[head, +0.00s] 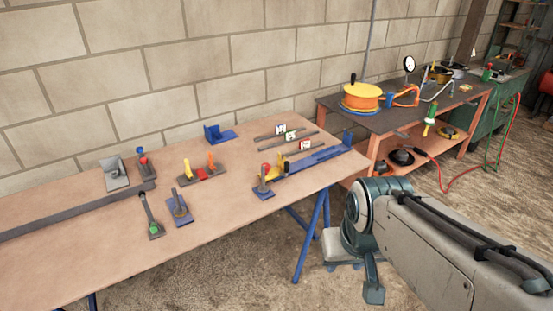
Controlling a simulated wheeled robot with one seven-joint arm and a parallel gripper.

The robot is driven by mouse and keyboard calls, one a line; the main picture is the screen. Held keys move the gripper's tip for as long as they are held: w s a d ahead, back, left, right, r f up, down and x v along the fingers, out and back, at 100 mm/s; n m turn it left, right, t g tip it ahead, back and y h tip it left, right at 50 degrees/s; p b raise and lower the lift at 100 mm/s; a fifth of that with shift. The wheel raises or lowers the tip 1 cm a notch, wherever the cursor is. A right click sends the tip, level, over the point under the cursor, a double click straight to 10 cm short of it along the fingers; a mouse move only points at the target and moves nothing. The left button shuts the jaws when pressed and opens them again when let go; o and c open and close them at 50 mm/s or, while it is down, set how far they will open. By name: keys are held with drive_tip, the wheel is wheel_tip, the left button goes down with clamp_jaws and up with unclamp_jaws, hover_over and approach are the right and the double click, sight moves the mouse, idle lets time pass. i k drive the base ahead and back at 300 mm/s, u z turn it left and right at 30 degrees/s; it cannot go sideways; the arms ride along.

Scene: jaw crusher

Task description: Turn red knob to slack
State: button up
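Several small mechanisms stand on the wooden table. I cannot tell for sure which red part is the red knob. A red piece (203,172) sits between a yellow and an orange lever on a dark base. Another red part (142,161) shows under a blue top at the back left. No knob's setting or slack mark is readable. My arm crosses the lower right, right of the table, and no gripper fingers can be made out.
The wooden table (75,262) has bare room along its front. A long dark bar (60,216) lies at its left. Small labelled stands (281,131) and a blue rail (318,157) are at the right end. A cluttered workbench (397,122) stands farther right by the wall.

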sight(267, 166)
drive_tip(key=u, duration=0.45)
drive_tip(key=k, duration=0.5)
drive_tip(key=u, duration=0.95)
drive_tip(key=i, duration=1.1)
drive_tip(key=z, duration=1.1)
drive_tip(key=i, duration=0.45)
drive_tip(key=z, duration=0.5)
